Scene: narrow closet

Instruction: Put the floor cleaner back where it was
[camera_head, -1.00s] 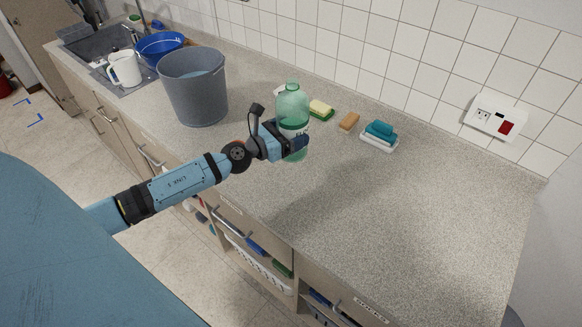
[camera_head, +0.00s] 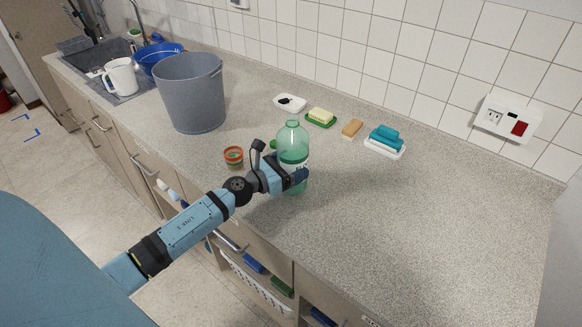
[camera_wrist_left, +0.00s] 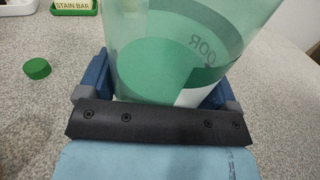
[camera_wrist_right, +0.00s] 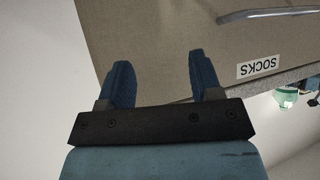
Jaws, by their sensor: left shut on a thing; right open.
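The floor cleaner is a clear green bottle (camera_head: 292,142) with a green and white label, upright at the middle of the counter (camera_head: 420,210). My left gripper (camera_head: 296,181) is shut around its lower body. In the left wrist view the bottle (camera_wrist_left: 180,50) fills the space between the fingers, with "OOR" readable on its label. I cannot tell whether its base touches the counter. A small green cap (camera_wrist_left: 37,68) lies on the counter beside it.
A grey bucket (camera_head: 190,95), a red-orange tin (camera_head: 233,156) and a white jug (camera_head: 121,77) stand left of the bottle. Behind it are a white dish (camera_head: 290,103), a yellow bar on a green dish (camera_head: 320,116), a sponge (camera_head: 352,128) and blue bars (camera_head: 385,135). The counter's right side is clear.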

